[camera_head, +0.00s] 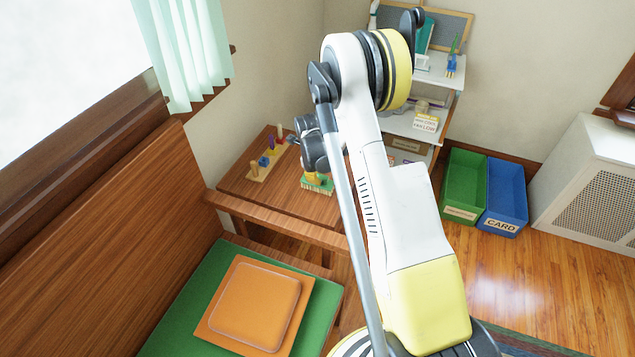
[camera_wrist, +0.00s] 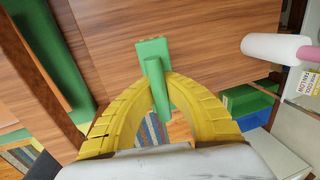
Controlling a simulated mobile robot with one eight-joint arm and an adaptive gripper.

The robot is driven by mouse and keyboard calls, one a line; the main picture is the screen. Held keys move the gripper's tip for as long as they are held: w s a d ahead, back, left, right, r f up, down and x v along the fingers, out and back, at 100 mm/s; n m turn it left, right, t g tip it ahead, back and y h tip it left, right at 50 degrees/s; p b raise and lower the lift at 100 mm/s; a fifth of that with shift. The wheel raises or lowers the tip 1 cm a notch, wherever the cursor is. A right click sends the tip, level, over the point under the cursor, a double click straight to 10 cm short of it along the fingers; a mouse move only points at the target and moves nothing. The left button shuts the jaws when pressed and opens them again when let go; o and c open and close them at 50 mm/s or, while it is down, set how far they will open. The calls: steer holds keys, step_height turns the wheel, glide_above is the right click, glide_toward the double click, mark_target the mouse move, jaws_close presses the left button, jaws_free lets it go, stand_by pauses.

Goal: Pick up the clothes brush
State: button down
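The clothes brush (camera_head: 317,186) is green with pale bristles, at the right part of the wooden table (camera_head: 262,203) in the head view. In the wrist view the green brush (camera_wrist: 153,50) shows between the fingers. My gripper (camera_wrist: 161,82) has its two yellow fingers curved in against both sides of the green handle, and it appears shut on it. In the head view my gripper (camera_head: 312,172) sits right above the brush, and my arm hides part of the table. I cannot tell whether the brush touches the tabletop.
A peg board (camera_head: 262,172) with several pegs stands at the table's back. An orange cushion (camera_head: 254,305) lies on the green bench seat (camera_head: 180,322). A green crate (camera_head: 464,187) and blue crate (camera_head: 505,195) stand on the floor near a white shelf (camera_head: 440,73) and radiator cover (camera_head: 590,180).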

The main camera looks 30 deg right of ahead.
step_height(320, 180, up, 3)
steer(key=shift+f+p, duration=0.2)
steer(key=shift+p, duration=0.3)
steer(key=s+d+r+p, duration=0.4)
steer(key=s+d+r, duration=0.2)
steer(key=s+d, duration=0.1)
steer(key=shift+s+d+r, duration=0.3)
steer(key=shift+s+d, duration=0.05)
steer(key=shift+d, duration=0.55)
